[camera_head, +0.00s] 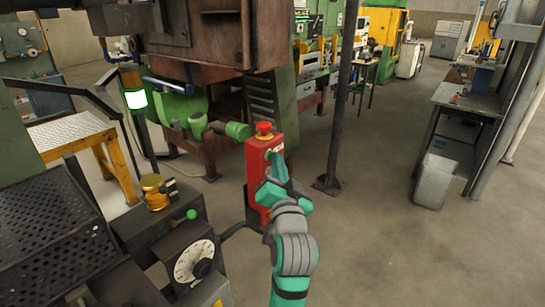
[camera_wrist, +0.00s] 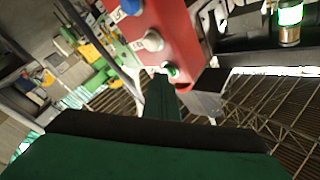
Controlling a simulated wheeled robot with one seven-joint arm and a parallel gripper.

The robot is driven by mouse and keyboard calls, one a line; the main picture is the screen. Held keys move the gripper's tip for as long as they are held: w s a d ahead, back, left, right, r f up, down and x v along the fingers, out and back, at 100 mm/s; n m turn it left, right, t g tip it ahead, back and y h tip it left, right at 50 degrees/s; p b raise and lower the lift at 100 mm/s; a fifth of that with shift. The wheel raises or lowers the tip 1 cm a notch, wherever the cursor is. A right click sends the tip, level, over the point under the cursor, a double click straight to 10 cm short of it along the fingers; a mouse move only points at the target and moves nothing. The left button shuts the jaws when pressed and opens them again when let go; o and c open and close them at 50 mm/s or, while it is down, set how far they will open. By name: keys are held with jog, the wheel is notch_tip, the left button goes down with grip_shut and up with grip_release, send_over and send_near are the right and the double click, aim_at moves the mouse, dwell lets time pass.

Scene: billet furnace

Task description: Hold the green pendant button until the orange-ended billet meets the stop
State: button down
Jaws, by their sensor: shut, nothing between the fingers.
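The red pendant box (camera_head: 256,172) stands upright in the middle of the head view, with a red mushroom button (camera_head: 264,128) on top. In the wrist view the pendant (camera_wrist: 178,35) carries a blue button (camera_wrist: 131,6), a pale grey knob (camera_wrist: 153,40) and the green button (camera_wrist: 173,71). My gripper (camera_head: 275,160) is shut and empty, its tip at the pendant's front. In the wrist view my gripper's tip (camera_wrist: 163,82) is right beside the green button; I cannot tell whether it presses it. I cannot make out the orange-ended billet or the stop.
A rusty furnace housing (camera_head: 215,40) hangs above and behind the pendant. A green-lit lamp (camera_head: 135,99) stands at the left. A dial box (camera_head: 190,262) and a perforated black plate (camera_head: 50,235) fill the lower left.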

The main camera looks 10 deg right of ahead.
jog(key=shift+s+d, duration=0.6)
jog(key=shift+s, duration=0.15)
jog(key=s+d, duration=0.1)
jog(key=s, duration=0.1)
jog(key=s+d, duration=0.2)
dwell(0.4)
